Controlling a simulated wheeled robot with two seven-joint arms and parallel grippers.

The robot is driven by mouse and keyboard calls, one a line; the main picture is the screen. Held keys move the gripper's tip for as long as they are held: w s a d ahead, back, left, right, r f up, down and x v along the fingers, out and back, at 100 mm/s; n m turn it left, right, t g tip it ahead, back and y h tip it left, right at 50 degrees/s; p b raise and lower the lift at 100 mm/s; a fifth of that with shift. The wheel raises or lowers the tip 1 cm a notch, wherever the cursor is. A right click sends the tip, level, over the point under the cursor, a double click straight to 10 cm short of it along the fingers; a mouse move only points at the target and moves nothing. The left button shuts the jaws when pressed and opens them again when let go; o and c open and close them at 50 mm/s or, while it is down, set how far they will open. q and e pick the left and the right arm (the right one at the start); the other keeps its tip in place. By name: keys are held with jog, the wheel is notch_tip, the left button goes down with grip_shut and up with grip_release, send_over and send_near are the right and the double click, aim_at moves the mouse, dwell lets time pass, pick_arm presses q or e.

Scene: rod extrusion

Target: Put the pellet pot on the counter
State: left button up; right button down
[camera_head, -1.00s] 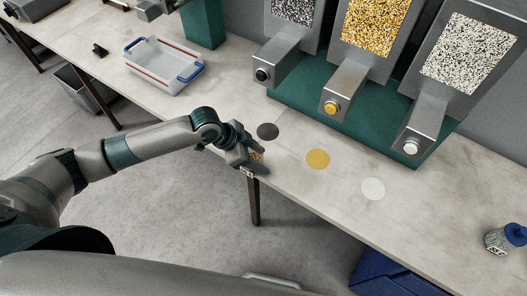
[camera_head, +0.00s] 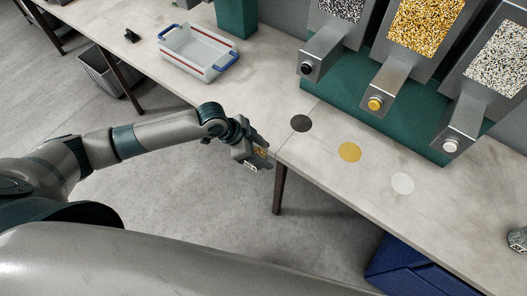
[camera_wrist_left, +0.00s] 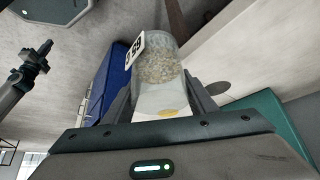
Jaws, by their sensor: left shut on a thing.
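My left gripper (camera_head: 258,156) is shut on the pellet pot (camera_head: 261,152). In the head view the jaws hide most of the pot, and only a yellowish patch and a bit of its label show. In the left wrist view the pot (camera_wrist_left: 160,70) is a clear container with pale pellets inside and a white label with black print, held between the fingers. The gripper is just off the front edge of the counter (camera_head: 330,188), left of the dark disc (camera_head: 301,123).
A yellow disc (camera_head: 349,152) and a white disc (camera_head: 402,183) lie on the counter before several pellet dispensers. A clear tray with blue handles (camera_head: 198,48) stands further left. A blue bin (camera_head: 420,268) is below the counter. A bottle (camera_head: 517,240) is cut off at right.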

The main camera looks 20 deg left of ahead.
pick_arm(q)
jog(key=shift+w+r, duration=0.2)
jog(key=shift+r, duration=0.05)
jog(key=shift+n+t, duration=0.3)
jog(key=shift+n, duration=0.4)
jog(key=r+b, duration=0.2)
jog(key=r, duration=0.1)
jog(key=w+a+r+b, duration=0.1)
jog(key=r+b, duration=0.1)
jog(key=r, duration=0.1)
jog(key=w+a+r+b, duration=0.1)
jog(key=r+b, duration=0.1)
jog(key=r, duration=0.1)
jog(key=shift+r, duration=0.1)
jog(key=s+a+r+n+b, duration=0.1)
jog(key=s+a+r+b, duration=0.2)
jog(key=r, duration=0.4)
jog(key=shift+a+r+y+b, duration=0.35)
jog(key=shift+a+b, duration=0.15)
jog(key=shift+a, duration=0.6)
jog(key=shift+f, duration=0.1)
